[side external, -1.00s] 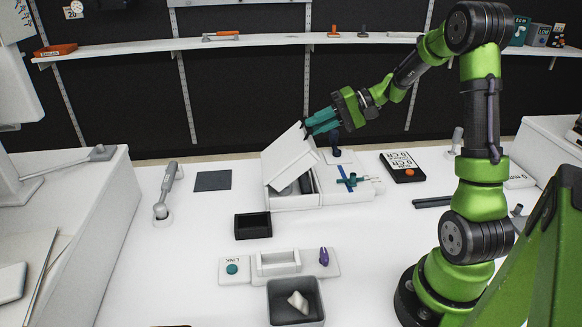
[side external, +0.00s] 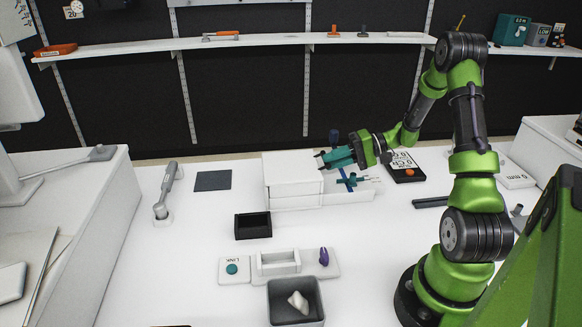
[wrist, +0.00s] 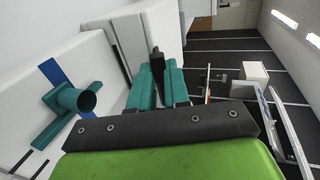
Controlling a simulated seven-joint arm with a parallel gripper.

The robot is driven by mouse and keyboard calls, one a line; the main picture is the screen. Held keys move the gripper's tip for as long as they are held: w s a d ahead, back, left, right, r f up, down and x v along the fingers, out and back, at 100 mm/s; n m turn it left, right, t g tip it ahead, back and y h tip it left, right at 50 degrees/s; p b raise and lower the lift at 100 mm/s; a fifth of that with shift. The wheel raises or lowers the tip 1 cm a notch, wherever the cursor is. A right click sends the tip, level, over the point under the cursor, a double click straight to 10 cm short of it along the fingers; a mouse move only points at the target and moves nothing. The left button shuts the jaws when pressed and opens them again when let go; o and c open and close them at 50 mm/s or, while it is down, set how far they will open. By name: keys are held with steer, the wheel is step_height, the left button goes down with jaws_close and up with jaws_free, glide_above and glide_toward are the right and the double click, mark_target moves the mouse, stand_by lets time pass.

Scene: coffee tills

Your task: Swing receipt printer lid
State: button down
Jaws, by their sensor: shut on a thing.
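The white receipt printer (side external: 291,200) stands near the back middle of the counter. Its lid (side external: 290,168) lies flat over the top, so the inside is hidden. My gripper (side external: 322,160) is at the lid's right edge, reaching in from the right. In the wrist view, the teal fingers of my gripper (wrist: 158,78) are closed around a small dark tab (wrist: 157,62) by the white lid (wrist: 120,45). The exact contact is hard to see in the side view.
A teal valve-like part with a blue strip (side external: 350,181) sits right beside the printer, below my gripper. A black card reader (side external: 404,172) lies further right. A black open box (side external: 252,226) and a grey bin (side external: 296,300) stand in front.

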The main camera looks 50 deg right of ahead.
steer(key=shift+s+a+f, duration=0.1)
stand_by(0.3)
steer(key=c, duration=1.4)
jaws_free()
steer(key=v, duration=1.7)
steer(key=shift+f, duration=0.15)
